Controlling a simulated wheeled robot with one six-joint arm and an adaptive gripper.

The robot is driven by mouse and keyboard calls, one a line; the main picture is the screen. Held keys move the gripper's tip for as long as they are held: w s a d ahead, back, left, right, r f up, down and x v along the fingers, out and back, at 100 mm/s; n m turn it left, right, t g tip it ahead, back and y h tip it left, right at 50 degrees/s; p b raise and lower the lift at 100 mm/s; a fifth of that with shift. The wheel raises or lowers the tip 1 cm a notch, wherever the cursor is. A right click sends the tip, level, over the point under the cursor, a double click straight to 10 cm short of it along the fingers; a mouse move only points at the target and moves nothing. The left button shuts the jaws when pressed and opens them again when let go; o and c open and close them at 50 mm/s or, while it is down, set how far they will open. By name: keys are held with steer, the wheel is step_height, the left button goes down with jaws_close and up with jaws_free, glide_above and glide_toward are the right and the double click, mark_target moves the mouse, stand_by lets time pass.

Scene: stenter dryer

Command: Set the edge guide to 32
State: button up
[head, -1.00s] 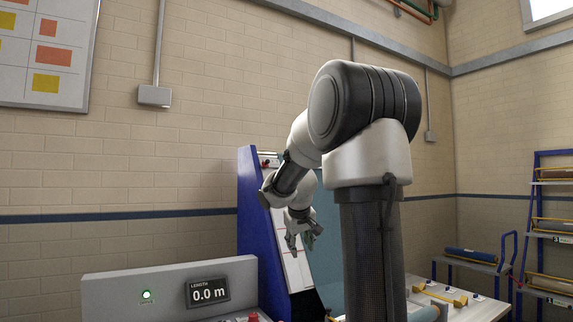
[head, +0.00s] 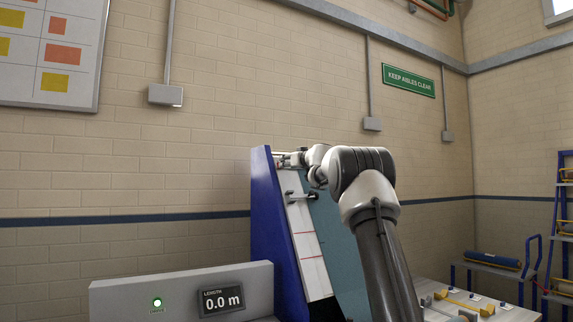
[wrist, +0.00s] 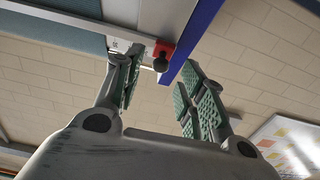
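In the wrist view a red block with a black round knob (wrist: 162,58), which looks like the edge guide, sits on a pale rail (wrist: 85,20) beside a blue upright. My gripper (wrist: 161,72) is open, with the knob between and just beyond its green-padded fingertips; no contact is clear. In the head view my gripper (head: 289,159) is at the top of the blue side panel (head: 268,230) and hides the red block.
A grey console (head: 130,300) with a display (head: 221,300) reading LENGTH 0.0 m and a lit green lamp (head: 157,303) stands in front. A table (head: 520,312) and rack stand at the right.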

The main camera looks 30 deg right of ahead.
steer(key=shift+w+a, duration=0.1)
steer(key=shift+w, duration=1.4)
jaws_close()
